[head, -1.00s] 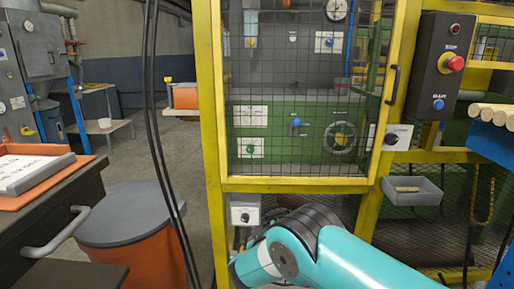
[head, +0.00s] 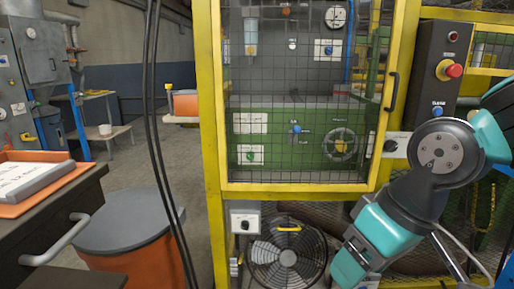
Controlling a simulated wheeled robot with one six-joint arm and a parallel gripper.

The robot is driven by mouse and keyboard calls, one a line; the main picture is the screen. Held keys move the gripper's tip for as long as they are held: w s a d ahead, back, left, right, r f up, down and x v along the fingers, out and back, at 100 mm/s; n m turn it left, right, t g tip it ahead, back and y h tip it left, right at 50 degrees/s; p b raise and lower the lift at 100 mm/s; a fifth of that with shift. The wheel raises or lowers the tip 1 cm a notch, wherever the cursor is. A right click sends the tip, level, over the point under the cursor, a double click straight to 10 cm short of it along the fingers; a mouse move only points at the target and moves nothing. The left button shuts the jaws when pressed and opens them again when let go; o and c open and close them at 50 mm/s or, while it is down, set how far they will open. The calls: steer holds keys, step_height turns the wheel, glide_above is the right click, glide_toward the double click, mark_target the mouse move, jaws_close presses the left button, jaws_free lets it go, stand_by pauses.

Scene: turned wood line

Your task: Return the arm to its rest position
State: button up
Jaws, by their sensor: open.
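My teal and dark grey arm (head: 382,228) is folded at the right side of the head view. Its round bolted joint is raised in front of the yellow frame near the control box, and a teal link slopes down and left from it to the lower edge. My gripper's fingers do not show in this view. The arm hides the grey tray and part of the wire mesh on the right.
A yellow-framed mesh door (head: 293,186) of a caged green machine stands ahead, with a black floor fan (head: 289,254) below. A control box (head: 443,62) with a red button is at right. A drawer cabinet (head: 52,226) and lidded orange drum (head: 130,252) stand left.

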steer(key=s+n+g, duration=0.1)
steer(key=s, duration=0.6)
step_height(320, 180, up, 18)
steer(key=p, duration=1.7)
steer(key=shift+d+f, duration=0.25)
steer(key=shift+d, duration=0.2)
steer(key=shift+s, duration=0.1)
